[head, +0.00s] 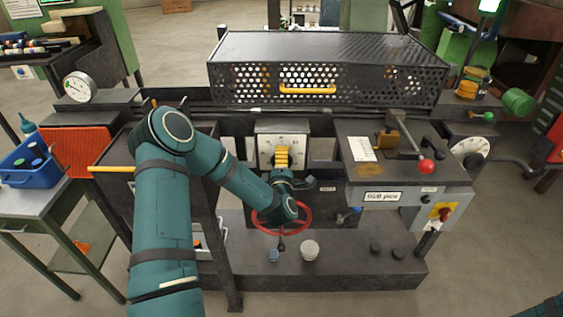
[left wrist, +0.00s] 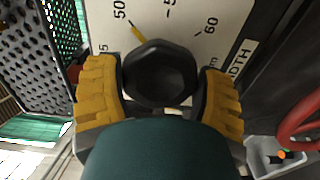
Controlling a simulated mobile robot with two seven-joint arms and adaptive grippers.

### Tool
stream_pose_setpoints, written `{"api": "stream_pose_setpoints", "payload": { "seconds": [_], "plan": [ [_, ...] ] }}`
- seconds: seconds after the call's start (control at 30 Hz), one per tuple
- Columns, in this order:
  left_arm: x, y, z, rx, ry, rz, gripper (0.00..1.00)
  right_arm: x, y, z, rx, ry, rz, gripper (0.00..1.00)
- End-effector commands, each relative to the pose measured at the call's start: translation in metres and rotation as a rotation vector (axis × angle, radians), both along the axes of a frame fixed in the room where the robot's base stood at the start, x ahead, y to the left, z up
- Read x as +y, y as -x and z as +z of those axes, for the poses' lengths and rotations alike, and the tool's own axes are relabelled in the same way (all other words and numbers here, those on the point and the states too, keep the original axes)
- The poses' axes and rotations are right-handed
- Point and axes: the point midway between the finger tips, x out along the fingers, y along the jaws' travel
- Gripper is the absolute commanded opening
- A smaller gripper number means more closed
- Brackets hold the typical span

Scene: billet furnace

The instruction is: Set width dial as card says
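The width dial is a white plate (head: 266,142) with numbers on the front of the dark machine. In the left wrist view its black knob (left wrist: 160,74) has a yellow pointer (left wrist: 137,33) aimed near the 50 mark. My left gripper (head: 283,158) is in front of the dial. Its yellow fingers (left wrist: 160,90) stand on both sides of the knob, very close to it; whether they press on it is unclear. A white card (head: 362,148) lies on the grey panel to the right; its text is too small to read. My right gripper is out of view.
A red handwheel (head: 304,214) sits just below the dial, close to my left arm. A red-knobbed lever (head: 425,166) and a round gauge (head: 470,150) are at the right. A perforated black guard (head: 325,75) stands behind. A blue crate (head: 30,168) is at the left.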

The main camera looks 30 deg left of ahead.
Motion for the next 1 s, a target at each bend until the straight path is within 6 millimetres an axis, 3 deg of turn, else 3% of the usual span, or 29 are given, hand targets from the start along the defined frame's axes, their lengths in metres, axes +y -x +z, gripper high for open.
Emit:
{"api": "stream_pose_setpoints", "payload": {
  "seconds": [0.03, 0.07, 0.47, 1.0],
  "plan": [
    [-0.001, 0.001, -0.001, 0.003, 0.002, -0.001, 0.9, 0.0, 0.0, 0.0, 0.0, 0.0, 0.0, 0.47],
    [0.0, 0.001, -0.001, 0.003, 0.002, -0.001, 1.0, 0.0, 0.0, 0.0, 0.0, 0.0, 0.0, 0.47],
    [-0.005, 0.007, -0.001, 0.001, 0.002, -0.002, 1.0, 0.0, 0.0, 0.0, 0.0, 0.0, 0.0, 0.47],
    [-0.055, 0.089, -0.001, 0.003, 0.002, -0.003, 1.0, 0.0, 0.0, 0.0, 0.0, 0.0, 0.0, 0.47]
  ]
}}
